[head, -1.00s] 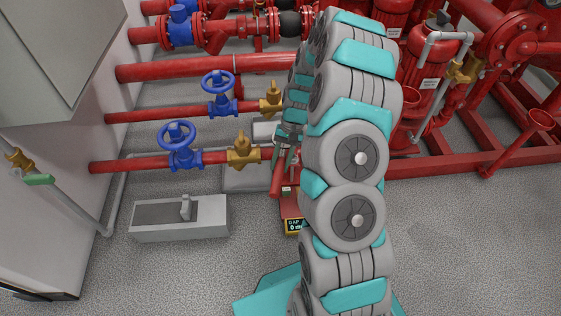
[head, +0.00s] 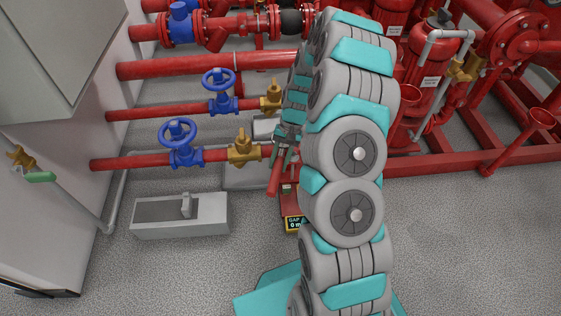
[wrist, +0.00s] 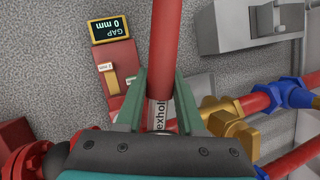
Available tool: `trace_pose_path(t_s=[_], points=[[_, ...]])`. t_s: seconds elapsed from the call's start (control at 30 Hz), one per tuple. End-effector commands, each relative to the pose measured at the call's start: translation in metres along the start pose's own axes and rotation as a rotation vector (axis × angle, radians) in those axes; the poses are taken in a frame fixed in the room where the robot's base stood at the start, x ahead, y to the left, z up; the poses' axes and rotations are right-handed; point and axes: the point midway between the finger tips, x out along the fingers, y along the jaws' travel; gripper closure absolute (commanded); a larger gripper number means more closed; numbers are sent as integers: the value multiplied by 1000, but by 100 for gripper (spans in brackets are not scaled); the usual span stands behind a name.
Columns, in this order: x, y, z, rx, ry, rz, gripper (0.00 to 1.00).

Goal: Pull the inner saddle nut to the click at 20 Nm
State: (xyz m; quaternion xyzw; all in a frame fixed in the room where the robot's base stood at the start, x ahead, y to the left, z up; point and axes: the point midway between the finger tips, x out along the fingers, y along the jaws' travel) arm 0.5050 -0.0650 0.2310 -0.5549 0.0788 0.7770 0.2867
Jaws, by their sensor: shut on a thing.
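My gripper (head: 281,160) is low at the middle of the head view, partly behind my arm. In the wrist view, its two green fingers (wrist: 160,88) are shut on a red bar (wrist: 164,40) that looks like a wrench handle, with a partly hidden white label between them. The bar (head: 272,180) also shows in the head view, sticking out below the fingers. A red block with a display (wrist: 110,27) reading GAP 0 mm stands beside the bar; the display shows in the head view (head: 294,224) too. I cannot make out the saddle nut or the bar's far end.
Two red pipes with blue handwheel valves (head: 183,146) and brass fittings (head: 242,147) run left of my gripper. A grey box (head: 180,216) lies on the floor in front of them. Red pipework and a frame (head: 440,165) stand at the right. The floor at front right is clear.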

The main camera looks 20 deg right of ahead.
Motion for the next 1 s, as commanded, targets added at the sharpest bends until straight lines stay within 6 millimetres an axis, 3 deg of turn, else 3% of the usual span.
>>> trace_pose_path(t_s=[1.0], points=[[4,-24,-4,117,30,-49,100]])
